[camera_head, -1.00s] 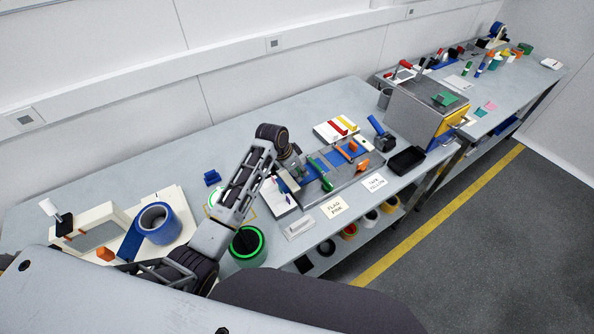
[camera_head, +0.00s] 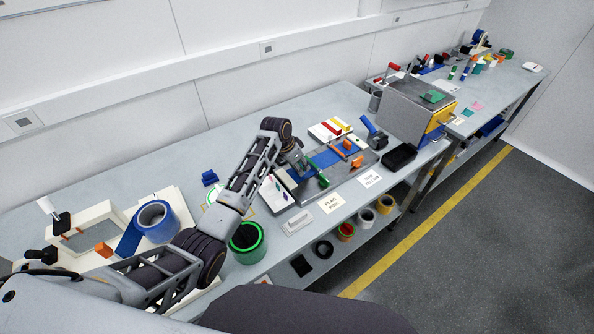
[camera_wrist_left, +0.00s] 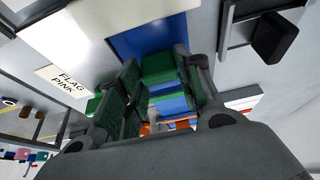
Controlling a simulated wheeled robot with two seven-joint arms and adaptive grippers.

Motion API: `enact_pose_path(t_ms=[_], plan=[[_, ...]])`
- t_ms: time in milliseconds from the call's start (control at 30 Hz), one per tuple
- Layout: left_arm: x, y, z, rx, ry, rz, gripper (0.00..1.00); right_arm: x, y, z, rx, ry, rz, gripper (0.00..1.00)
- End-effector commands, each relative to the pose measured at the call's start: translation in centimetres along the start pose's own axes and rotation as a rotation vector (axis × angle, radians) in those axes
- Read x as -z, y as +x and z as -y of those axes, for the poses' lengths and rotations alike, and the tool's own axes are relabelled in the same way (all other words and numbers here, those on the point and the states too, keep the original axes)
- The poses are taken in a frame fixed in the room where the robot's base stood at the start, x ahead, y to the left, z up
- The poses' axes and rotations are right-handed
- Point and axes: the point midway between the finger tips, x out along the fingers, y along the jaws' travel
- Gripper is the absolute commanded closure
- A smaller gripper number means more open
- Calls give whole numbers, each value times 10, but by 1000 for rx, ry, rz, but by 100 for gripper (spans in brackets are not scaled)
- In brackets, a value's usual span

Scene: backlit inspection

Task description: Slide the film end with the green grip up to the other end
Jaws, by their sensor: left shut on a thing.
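My left gripper (camera_head: 308,172) is at the near left part of a grey splicing plate (camera_head: 345,181) with blue film (camera_head: 327,157) on it. In the left wrist view, the gripper (camera_wrist_left: 158,92) is shut on the green grip (camera_wrist_left: 160,68), which sits between its two pads. Only a small part of the green grip (camera_head: 323,180) shows in the head view, beside the fingers. Blue film (camera_wrist_left: 150,38) also shows in the left wrist view. Orange pieces (camera_head: 357,162) stand on the plate to the right. The gap between the film ends is too small to judge. My right gripper is out of view.
A white block with red and yellow strips (camera_head: 329,130) lies behind the plate. A black tray (camera_head: 399,158) and a blue tape tool (camera_head: 375,133) stand to its right. Label cards, including "FLAG PINK" (camera_head: 331,203), lie in front, near the table edge.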

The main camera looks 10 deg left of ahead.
Motion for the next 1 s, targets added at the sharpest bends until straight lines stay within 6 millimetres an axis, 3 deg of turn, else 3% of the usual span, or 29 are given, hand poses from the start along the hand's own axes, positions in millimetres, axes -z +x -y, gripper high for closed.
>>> enact_pose_path(t_ms=[400,433,600,1000], plan=[[5,1,2,0,1,0,89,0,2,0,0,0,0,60],[5,1,2,0,1,0,63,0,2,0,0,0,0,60],[5,1,2,0,1,0,43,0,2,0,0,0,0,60],[5,-1,2,0,1,-1,43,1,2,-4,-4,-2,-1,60]])
